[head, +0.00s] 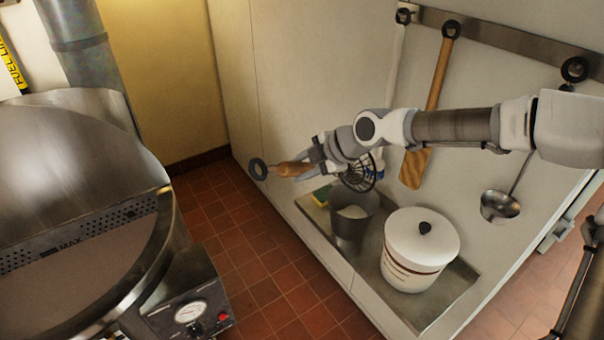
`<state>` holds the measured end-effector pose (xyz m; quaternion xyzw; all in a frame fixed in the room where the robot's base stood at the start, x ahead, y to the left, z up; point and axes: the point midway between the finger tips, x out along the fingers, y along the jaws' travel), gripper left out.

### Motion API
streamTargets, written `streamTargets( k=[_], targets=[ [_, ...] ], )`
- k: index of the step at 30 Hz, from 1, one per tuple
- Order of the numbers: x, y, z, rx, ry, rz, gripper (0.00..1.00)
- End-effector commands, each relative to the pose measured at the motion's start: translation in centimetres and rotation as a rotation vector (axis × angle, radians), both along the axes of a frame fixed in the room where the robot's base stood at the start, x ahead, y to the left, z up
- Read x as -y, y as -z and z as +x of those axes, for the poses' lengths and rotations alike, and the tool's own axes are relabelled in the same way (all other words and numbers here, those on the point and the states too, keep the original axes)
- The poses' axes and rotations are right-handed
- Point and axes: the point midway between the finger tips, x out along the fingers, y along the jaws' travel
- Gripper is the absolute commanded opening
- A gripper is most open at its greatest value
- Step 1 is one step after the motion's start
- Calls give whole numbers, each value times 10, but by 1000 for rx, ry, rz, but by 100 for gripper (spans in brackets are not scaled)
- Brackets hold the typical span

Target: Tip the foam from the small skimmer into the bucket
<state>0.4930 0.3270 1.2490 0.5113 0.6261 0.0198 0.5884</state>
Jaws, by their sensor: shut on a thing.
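The small skimmer has a wooden handle (293,169) with a black ring at its left end and a dark wire bowl (359,174) at the right. My gripper (319,160) is shut on the skimmer, between the handle and the bowl. The bowl is above the grey metal bucket (346,235) and looks tilted steeply, with its open mesh showing. I see no clear foam on the mesh. A whitish patch (351,212) shows inside the bucket; I cannot tell whether it is foam. My arm and the bowl hide part of the bucket's surroundings.
A white lidded crock (418,250) stands right of the bucket on a metal tray (437,305). A yellow-green sponge (322,195) lies behind the bucket. A wooden paddle (432,110) and ladle (500,204) hang on the wall rail. A large kettle (85,200) fills the left.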

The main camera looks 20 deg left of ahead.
Motion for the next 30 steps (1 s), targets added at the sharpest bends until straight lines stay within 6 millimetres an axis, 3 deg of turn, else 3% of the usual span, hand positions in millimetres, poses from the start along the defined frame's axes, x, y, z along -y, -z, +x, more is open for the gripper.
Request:
streamTargets(
  k=[11,30],
  targets=[
    [-7,-22,10,-123,-65,-160,0],
    [-26,-40,26,-322,-165,-413,0]
  ],
)
